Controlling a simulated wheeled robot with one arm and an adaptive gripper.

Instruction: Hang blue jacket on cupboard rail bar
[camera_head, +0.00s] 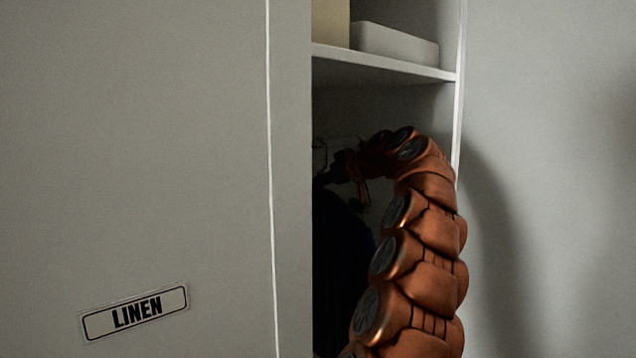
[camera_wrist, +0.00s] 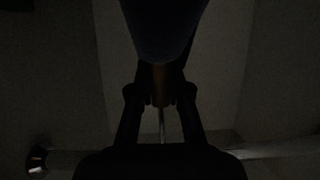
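The blue jacket (camera_head: 340,250) hangs as a dark shape inside the cupboard opening, below my gripper (camera_head: 345,172). In the wrist view the dark blue jacket (camera_wrist: 163,30) fills the top middle. My gripper (camera_wrist: 160,92) is closed around a brown hanger part (camera_wrist: 159,80) just below it, and a thin metal hook (camera_wrist: 162,125) extends down the picture. The rail bar (camera_wrist: 280,150) crosses low in the wrist view, with a round end mount (camera_wrist: 37,160) at left. My gripper's dark body covers its middle. Whether the hook touches the bar cannot be told.
A shelf (camera_head: 385,63) above my arm carries a white box (camera_head: 394,43) and a beige box (camera_head: 330,22). The cupboard's grey front (camera_head: 150,150), with a LINEN label (camera_head: 135,313), hides the left interior. The right side panel (camera_head: 459,95) stands close beside my arm.

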